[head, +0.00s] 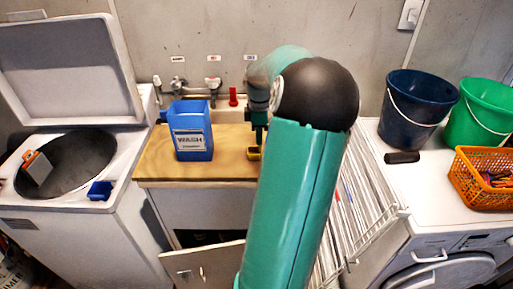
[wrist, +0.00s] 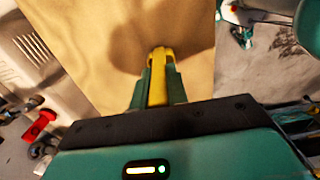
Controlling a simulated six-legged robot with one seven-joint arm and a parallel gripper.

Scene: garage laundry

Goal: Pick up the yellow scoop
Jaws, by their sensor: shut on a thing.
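The yellow scoop (head: 254,154) is at the right end of the wooden counter, partly hidden behind my arm in the head view. In the wrist view the yellow scoop (wrist: 157,88) lies between the two green fingers of my gripper (wrist: 158,82). The fingers are shut on it. In the head view my gripper (head: 257,136) points down over the counter. I cannot tell whether the scoop touches the wood.
A blue WASH container (head: 191,131) stands on the wooden counter (head: 155,165), left of my gripper. Taps and a red object (head: 233,96) are behind. An open top-loading washer (head: 70,215) is at left. Buckets (head: 418,109) and an orange basket (head: 490,180) stand at right.

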